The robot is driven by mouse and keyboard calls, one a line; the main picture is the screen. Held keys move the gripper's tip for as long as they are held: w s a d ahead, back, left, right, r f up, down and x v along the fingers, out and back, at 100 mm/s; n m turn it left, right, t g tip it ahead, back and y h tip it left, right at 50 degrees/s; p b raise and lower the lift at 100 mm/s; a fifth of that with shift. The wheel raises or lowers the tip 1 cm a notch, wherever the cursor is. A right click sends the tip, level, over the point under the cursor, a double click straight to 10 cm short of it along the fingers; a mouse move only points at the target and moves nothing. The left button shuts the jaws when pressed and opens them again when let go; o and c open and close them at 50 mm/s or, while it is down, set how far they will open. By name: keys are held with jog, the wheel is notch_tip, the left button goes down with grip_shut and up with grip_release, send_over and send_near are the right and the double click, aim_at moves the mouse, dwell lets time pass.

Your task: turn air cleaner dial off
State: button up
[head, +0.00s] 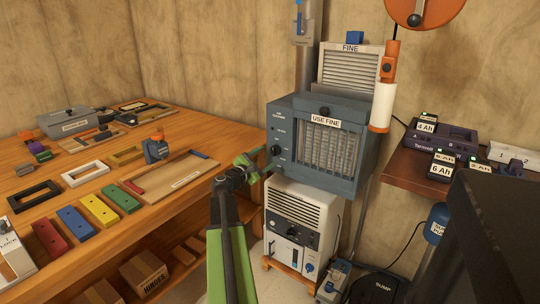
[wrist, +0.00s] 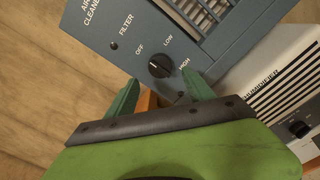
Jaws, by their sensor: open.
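The air cleaner (head: 283,107) is a blue-grey box with a grille, mounted by the wall. Its black dial (wrist: 159,66) is on the left side of its front panel, with OFF, LOW and HIGH printed around it. In the head view the dial (head: 276,150) is small. A pale line shows on the knob, but I cannot tell for sure which setting it marks. My gripper (wrist: 161,88) is open and empty, its green fingers spread below the dial in the wrist view. The dial lies between and beyond the fingertips. In the head view my gripper (head: 262,168) is close to the panel.
A white dehumidifier (head: 300,213) stands directly below the air cleaner. A wooden bench (head: 110,190) with coloured blocks and frames fills the left. A shelf (head: 410,170) with batteries and a charger is at the right.

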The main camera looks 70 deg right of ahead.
jog(key=v, duration=1.3)
jog(key=shift+d, duration=0.1)
jog(key=w+a+f+m+t+y, duration=0.25)
jog(key=w+a+f, duration=0.35)
jog(key=a, duration=0.3)
jog(key=w+a+f+m+t+y, duration=0.1)
jog(key=w+a+f+y, duration=0.2)
jog(key=w+a+f, duration=0.55)
jog(key=w+a+f+m+t+y, duration=0.1)
jog(key=w+a+f+m+y, duration=0.3)
jog(key=a, duration=0.7)
jog(key=w+a+f+y, duration=0.2)
jog(key=a+f+y, duration=0.15)
jog(key=a, duration=1.35)
jog(key=w+a+f+y, duration=0.15)
jog(key=a+y, duration=0.25)
jog(key=a, duration=1.3)
notch_tip(320, 180, up, 32)
jog(key=a+p, duration=0.1)
jog(key=p, duration=3.1)
jog(key=shift+a+r+p, duration=0.15)
jog(key=shift+r+p, duration=0.1)
jog(key=shift+p, duration=0.15)
